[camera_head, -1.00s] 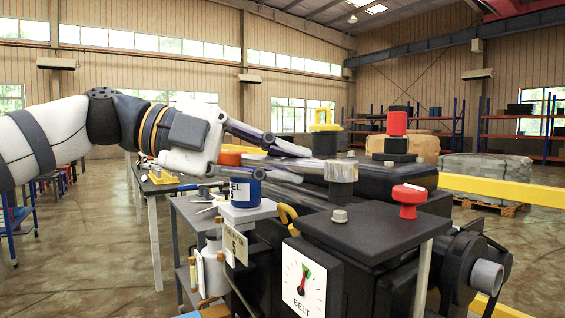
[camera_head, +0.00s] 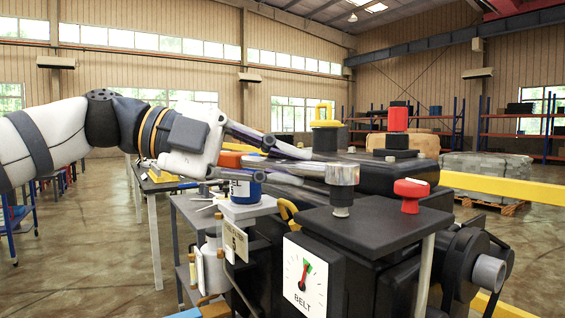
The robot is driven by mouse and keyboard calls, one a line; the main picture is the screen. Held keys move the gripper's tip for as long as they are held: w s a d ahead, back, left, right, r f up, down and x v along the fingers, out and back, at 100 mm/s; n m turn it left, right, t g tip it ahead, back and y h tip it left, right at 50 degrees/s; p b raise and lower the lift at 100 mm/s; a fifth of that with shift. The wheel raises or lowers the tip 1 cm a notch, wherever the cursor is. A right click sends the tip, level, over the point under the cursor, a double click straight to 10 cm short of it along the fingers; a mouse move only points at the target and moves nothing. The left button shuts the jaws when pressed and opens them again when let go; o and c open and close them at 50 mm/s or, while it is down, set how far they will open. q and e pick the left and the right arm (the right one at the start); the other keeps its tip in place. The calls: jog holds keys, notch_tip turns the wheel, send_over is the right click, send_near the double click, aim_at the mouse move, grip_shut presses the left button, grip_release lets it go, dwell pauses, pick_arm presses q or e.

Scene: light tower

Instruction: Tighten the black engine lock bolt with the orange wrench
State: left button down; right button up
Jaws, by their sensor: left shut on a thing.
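My left gripper (camera_head: 300,163) reaches in from the left above the engine block and is shut on the wrench. An orange part (camera_head: 231,159), probably the wrench's handle end, shows behind the gripper; the fingers hide much of the handle. The wrench's silver socket head (camera_head: 342,174) points down at the engine's dark top plate (camera_head: 375,228). A small grey bolt (camera_head: 341,211) stands on this plate directly under the socket, and the two look touching or nearly so. I cannot tell whether the socket is seated around it. My right gripper is not in view.
A red knob (camera_head: 411,195) stands right of the bolt. A blue labelled can (camera_head: 246,189) is below the gripper. A BELT gauge (camera_head: 305,277) is on the engine's front.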

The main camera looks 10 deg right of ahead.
pick_arm(q)
jog(key=shift+f, duration=0.35)
jog(key=c, duration=2.2)
grip_release()
grip_shut()
jog(key=shift+w+d+r+m+g, duration=0.15)
jog(key=shift+d+m+g, duration=0.1)
jog(key=shift+m+g, duration=0.25)
jog(key=shift+w+d+f+g, duration=0.1)
jog(key=shift+d+f+g, duration=0.1)
jog(key=shift+g, duration=0.2)
jog(key=shift+a, duration=0.1)
